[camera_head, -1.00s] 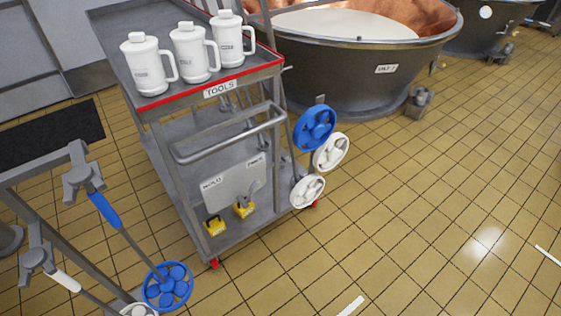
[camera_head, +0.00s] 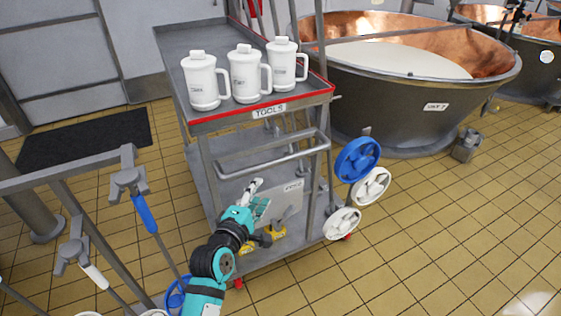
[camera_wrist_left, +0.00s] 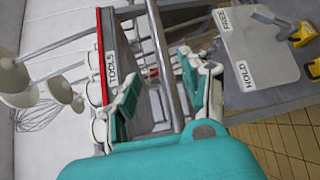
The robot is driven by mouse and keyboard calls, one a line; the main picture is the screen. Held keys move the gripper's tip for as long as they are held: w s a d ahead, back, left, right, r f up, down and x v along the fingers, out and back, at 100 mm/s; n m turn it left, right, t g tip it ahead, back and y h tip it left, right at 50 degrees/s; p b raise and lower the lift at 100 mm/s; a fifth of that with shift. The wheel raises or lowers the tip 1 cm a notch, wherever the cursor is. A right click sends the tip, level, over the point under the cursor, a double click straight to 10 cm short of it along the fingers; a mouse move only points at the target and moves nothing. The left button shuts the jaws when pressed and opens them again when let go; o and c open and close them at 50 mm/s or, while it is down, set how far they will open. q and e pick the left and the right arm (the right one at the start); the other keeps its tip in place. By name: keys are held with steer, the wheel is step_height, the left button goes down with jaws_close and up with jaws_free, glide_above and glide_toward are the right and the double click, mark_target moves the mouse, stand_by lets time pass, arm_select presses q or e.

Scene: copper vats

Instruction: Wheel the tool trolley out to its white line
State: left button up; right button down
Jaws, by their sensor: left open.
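The grey steel tool trolley (camera_head: 262,101) stands upright, with a red-edged top and a TOOLS label. Its tubular push handle (camera_head: 285,158) sits below the label. My left gripper (camera_head: 258,198) is open just below the handle in the head view. In the left wrist view, my open left gripper (camera_wrist_left: 160,95) has a finger on each side of the handle bar (camera_wrist_left: 163,50). I cannot tell whether they touch. The trolley's TOOLS label (camera_wrist_left: 111,68) is beside the left finger. No white line shows now. My right gripper is not in view.
Three white jugs (camera_head: 245,75) stand on the trolley top. Blue and white discs (camera_head: 357,160) hang at its right side. A copper-lined vat (camera_head: 400,105) stands behind right. A rail with hanging tools (camera_head: 130,185) is at left.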

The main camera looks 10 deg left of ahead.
mark_target(278, 164)
arm_select(q)
steer(key=w, duration=0.5)
steer(key=w+d+f, duration=0.1)
steer(key=w, duration=0.5)
steer(key=w+f, duration=0.1)
steer(key=w, duration=0.4)
steer(key=shift+w+d+f+b, duration=0.25)
steer(key=shift+w+d+b, duration=0.1)
steer(key=shift+w+d, duration=0.05)
steer(key=shift+c, duration=0.3)
jaws_close()
